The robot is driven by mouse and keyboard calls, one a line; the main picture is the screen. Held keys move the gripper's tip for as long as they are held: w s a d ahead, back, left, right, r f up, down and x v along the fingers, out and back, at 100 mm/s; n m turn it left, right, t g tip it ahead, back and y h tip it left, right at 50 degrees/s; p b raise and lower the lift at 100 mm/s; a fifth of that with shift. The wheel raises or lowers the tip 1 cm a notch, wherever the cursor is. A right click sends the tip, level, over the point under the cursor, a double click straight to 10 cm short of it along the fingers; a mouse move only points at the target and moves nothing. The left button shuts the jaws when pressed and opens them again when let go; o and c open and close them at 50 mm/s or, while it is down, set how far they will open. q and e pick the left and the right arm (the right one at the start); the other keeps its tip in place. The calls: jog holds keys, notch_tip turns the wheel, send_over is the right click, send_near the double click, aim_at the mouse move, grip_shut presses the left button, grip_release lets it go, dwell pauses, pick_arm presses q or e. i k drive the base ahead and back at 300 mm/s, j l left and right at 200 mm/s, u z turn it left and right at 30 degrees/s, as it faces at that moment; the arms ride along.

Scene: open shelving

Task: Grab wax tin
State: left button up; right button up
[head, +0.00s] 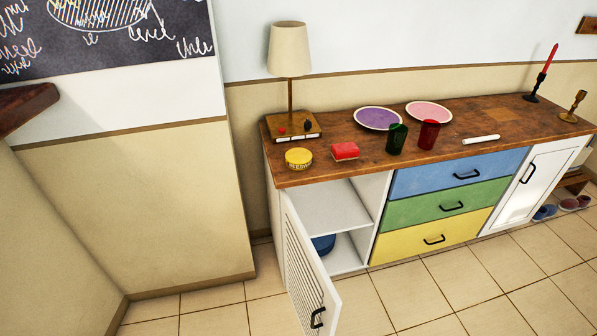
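A round yellow tin (298,158), which looks like the wax tin, sits near the front left edge of the wooden top of the sideboard (360,150). It stands in front of the lamp base and to the left of a red box-like object (345,151). The tin's top and front side are in clear sight. Neither of my grippers is in view.
A lamp (289,55) stands behind the tin. A green cup (397,139), a red cup (428,134) and two plates (378,118) are to the right. The sideboard's left door (309,270) hangs open toward the floor space in front.

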aim_at(297, 159)
jog(key=l+u, duration=0.25)
jog(key=l, duration=1)
jog(key=i+l, duration=0.15)
jog(key=l, duration=0.15)
jog(key=i+l+u, duration=0.15)
jog(key=l, duration=0.15)
jog(key=i+l, duration=0.15)
jog(key=l, duration=0.15)
jog(key=i+l+u, duration=0.25)
jog(key=i+l, duration=0.35)
jog(key=l, duration=0.1)
